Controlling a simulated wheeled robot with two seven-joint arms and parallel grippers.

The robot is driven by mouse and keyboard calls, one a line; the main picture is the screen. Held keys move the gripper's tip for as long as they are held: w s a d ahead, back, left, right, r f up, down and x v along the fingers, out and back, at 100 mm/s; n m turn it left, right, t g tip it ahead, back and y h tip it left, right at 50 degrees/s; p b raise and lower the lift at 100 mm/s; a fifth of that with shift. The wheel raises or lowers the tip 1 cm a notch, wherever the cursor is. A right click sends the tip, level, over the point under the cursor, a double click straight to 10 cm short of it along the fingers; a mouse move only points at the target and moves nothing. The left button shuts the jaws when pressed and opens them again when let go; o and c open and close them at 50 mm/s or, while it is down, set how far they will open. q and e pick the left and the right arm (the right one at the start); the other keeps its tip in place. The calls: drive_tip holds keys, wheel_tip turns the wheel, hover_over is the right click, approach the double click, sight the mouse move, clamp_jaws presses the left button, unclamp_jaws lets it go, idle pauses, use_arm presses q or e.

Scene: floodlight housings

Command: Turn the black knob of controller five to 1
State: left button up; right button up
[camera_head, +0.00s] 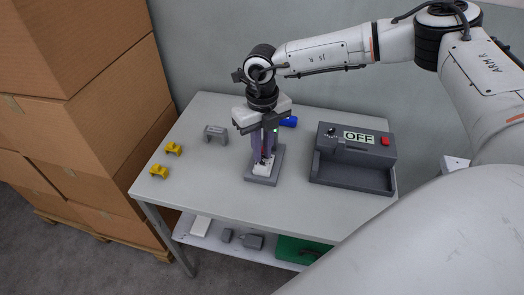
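A dark grey controller box (352,158) stands on the right part of the table. Its top carries a small black knob (332,131) at the left, a pale display reading OFF (358,137) and a red button (385,141). Which number the knob points at is too small to read, and I see no label saying five. My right gripper (264,158) points down over a grey block (262,180) with a white part on it, left of the controller. Its fingers are small and partly blend with that part, so I cannot tell whether they grip it. My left gripper is not in view.
The grey table (215,178) also holds two yellow pieces (158,171), a grey bracket (215,134) and a blue piece (289,121). Cardboard boxes (75,120) are stacked at the left. A lower shelf (266,254) holds several parts. The table's front left is clear.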

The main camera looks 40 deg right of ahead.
drive_tip(key=shift+f, duration=0.8)
clamp_jaws()
drive_tip(key=shift+n, duration=0.8)
drive_tip(key=n, duration=0.2)
drive_tip(key=shift+n, duration=0.4)
drive_tip(key=shift+n+b, duration=0.55)
drive_tip(key=shift+n, duration=1.65)
